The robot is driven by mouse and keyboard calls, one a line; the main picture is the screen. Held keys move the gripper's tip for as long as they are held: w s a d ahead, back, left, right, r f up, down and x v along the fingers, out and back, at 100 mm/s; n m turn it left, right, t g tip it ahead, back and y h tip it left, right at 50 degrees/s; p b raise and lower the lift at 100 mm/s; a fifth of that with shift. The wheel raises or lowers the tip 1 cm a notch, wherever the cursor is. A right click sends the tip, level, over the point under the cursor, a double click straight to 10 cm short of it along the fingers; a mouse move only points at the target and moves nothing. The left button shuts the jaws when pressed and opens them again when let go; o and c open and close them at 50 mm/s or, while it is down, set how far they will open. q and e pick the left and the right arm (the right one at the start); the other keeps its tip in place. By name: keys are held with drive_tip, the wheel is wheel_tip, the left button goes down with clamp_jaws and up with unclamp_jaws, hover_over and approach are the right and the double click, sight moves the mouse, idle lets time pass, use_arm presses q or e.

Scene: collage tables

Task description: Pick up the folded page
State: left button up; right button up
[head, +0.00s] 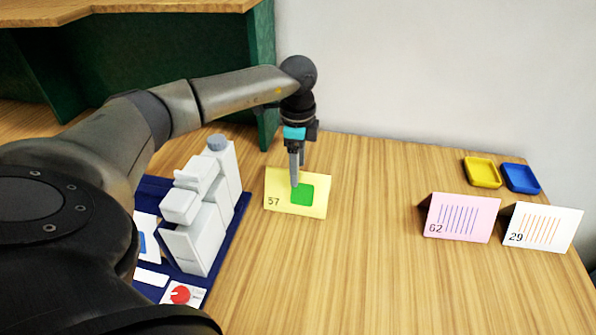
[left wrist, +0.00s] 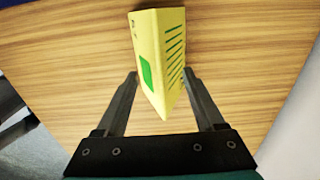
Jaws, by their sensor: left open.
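A yellow folded page (head: 281,188) marked 57, with a green square, stands like a tent on the wooden table. My left gripper (head: 295,183) points down at it from above, and its fingers overlap the page in the head view. In the left wrist view the yellow page (left wrist: 152,50) lies between the two open fingers of my left gripper (left wrist: 160,74). One face has the green square, the other green stripes. I see a gap on the left finger's side; the right finger is close to the striped face, and contact is unclear. My right gripper is out of view.
A pink folded page (head: 462,218) marked 62 and a white one (head: 542,228) marked 29 stand at the right. Behind them are a yellow tray (head: 482,172) and a blue tray (head: 520,178). A white block-like device (head: 200,215) stands on a dark blue mat (head: 222,250) at left.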

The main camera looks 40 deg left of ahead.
use_arm(q)
drive_tip(key=shift+f, duration=0.8)
drive_tip(key=shift+c, duration=0.2)
clamp_jaws()
